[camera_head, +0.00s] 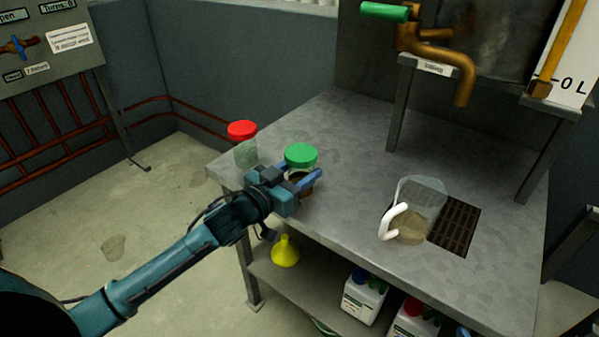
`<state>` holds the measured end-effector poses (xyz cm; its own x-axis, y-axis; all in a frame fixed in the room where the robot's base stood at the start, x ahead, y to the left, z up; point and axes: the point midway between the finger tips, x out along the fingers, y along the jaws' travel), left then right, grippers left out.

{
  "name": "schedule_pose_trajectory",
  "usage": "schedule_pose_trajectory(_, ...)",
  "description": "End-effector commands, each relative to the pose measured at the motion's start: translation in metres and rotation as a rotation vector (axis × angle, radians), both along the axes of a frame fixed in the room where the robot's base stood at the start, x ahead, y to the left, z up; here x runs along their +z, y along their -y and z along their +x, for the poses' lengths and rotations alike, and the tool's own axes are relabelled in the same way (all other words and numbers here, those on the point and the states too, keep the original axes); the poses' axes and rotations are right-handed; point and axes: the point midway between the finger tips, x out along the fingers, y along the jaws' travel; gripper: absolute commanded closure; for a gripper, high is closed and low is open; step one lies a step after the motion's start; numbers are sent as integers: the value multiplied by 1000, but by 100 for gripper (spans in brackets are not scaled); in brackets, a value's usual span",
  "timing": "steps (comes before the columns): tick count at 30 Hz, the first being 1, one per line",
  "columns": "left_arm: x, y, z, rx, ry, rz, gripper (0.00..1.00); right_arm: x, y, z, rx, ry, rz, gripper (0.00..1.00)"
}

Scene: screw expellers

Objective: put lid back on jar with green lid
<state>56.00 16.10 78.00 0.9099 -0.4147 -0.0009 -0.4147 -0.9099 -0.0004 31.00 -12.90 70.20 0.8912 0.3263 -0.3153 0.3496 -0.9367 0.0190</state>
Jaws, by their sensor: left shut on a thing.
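The jar with the green lid (303,186) stands near the front left edge of the metal table, with something brown inside. Its green lid (301,153) is at the jar's top; I cannot tell whether it is seated or just above the rim. My left gripper (304,180) reaches in from the left with its fingers around the upper jar, just below the lid, and is shut on it. The fingers hide part of the jar. My right gripper is not in view.
A jar with a red lid (242,131) stands at the table's left corner. A clear jug (422,196) with a white handle stands by a dark drain grate (456,226). A brass tap (440,60) is at the back. A yellow funnel (285,252) and bottles (363,296) are on the lower shelf.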

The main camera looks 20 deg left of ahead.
Motion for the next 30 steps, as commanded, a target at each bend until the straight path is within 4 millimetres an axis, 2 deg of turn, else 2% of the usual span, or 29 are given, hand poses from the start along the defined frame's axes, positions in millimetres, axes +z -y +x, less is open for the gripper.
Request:
schedule_pose_trajectory(6, -3, 0, 0, 0, 0, -1, 100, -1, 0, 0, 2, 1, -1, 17)
schedule_pose_trajectory(7, -3, 0, 0, 0, -1, 0, 50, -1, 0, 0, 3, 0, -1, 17)
schedule_pose_trajectory(14, -3, 0, 0, 0, -1, 0, 31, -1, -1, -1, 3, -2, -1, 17)
schedule_pose_trajectory(24, 2, -1, -1, 0, 0, 1, 29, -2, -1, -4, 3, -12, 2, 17)
schedule_pose_trajectory(30, 0, -12, -27, 1, -5, 0, 29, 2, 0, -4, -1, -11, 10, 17)
